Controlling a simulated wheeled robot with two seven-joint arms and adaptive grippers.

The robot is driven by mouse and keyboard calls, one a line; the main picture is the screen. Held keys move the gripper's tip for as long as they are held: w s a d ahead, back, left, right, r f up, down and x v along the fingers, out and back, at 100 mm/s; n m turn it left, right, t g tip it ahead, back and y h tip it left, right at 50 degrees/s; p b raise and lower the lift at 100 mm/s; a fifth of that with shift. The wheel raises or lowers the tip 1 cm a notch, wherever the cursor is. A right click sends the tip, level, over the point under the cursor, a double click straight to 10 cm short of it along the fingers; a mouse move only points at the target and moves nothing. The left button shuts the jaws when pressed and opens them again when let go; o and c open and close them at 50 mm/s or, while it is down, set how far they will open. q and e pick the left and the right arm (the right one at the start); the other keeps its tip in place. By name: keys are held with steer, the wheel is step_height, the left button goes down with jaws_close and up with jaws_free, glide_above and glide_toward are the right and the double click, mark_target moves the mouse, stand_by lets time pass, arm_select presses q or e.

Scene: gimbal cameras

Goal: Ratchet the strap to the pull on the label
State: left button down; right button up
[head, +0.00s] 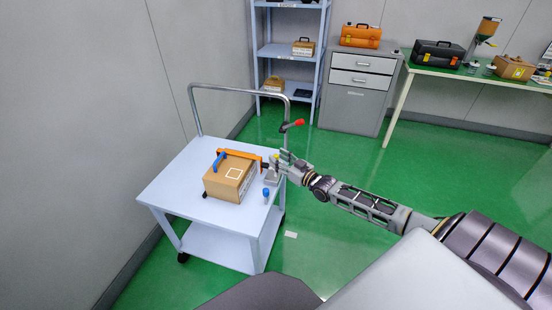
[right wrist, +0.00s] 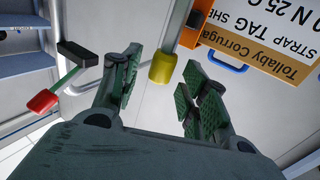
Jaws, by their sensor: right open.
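A cardboard box (head: 230,178) with a white square outline on top sits on a pale blue cart. An orange strap or bar (head: 240,155) with a blue handle (head: 218,160) lies across its far side. My right gripper (head: 283,160) is at the cart's right edge, beside the box. In the right wrist view the open gripper (right wrist: 162,92) has a yellow knob (right wrist: 162,68) showing between its fingers; I cannot tell if they touch it. A red-tipped lever (right wrist: 42,102) stands to the left. An upside-down label (right wrist: 268,38) reads "STRAP TAG" and "25 C", partly cut off.
The cart (head: 165,190) has a tall rail handle (head: 236,87) at the back. A small blue item (head: 266,192) is near its right edge. A white card (head: 291,234) lies on the green floor. Shelves (head: 290,50) and a drawer cabinet (head: 357,85) stand behind.

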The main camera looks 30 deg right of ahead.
steer(key=shift+x, duration=1)
jaws_close()
